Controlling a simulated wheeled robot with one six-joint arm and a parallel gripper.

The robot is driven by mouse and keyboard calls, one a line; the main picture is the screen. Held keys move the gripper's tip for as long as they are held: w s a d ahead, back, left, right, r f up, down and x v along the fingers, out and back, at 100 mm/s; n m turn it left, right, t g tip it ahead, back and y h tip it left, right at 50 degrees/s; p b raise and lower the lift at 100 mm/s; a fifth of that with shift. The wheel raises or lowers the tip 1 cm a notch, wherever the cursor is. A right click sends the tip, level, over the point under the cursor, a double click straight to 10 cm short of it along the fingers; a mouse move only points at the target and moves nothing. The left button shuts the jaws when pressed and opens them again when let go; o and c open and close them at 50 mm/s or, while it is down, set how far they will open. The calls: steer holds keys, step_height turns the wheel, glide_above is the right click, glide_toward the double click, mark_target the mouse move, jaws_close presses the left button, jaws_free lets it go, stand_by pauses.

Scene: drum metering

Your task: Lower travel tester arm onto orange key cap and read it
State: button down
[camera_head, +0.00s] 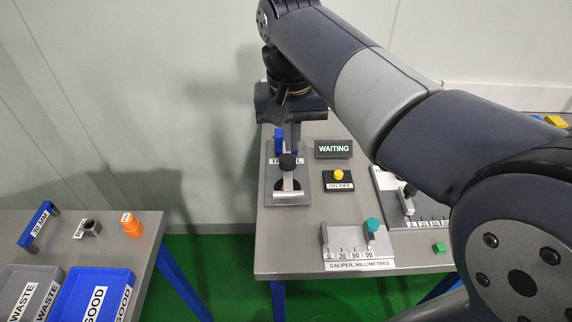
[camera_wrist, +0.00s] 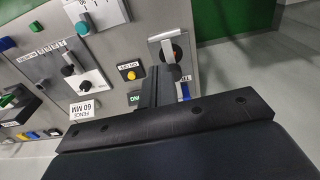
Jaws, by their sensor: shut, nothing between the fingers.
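The travel tester (camera_head: 272,197) is a grey plate at the left of the grey table, with a pale metal arm (camera_head: 290,195), a black knob (camera_head: 287,161) and a partly hidden label. In the wrist view the tester (camera_wrist: 157,40) is near top centre. An orange patch, apparently the orange key cap (camera_wrist: 177,54), shows beside its arm; the arm and knob largely hide it in the head view. My gripper (camera_head: 292,143) points down, shut and empty, just behind the knob in the picture. Contact is unclear. Its fingers also show in the wrist view (camera_wrist: 150,88). The display (camera_head: 333,149) reads WAITING.
A yellow ON/OFF button (camera_head: 339,175) stands right of the tester. A caliper (camera_head: 357,244) with a teal knob lies at the front. Another gauge (camera_head: 408,205) is further right. A separate left table holds bins (camera_head: 92,280) and an orange part (camera_head: 131,226).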

steer(key=b, duration=0.1)
glide_toward(289, 193)
steer(key=f, duration=0.6)
steer(key=shift+w+d+f, duration=0.1)
steer(key=shift+w+f, duration=0.2)
steer(key=shift+f, duration=0.1)
steer(key=shift+t, duration=0.8)
steer(key=f+b, duration=0.2)
steer(key=s+f+b, duration=0.1)
steer(key=f+b, duration=0.1)
steer(key=b, duration=0.1)
steer(key=shift+f, duration=0.1)
steer(key=shift+s+f, duration=0.1)
steer(key=shift+f, duration=0.1)
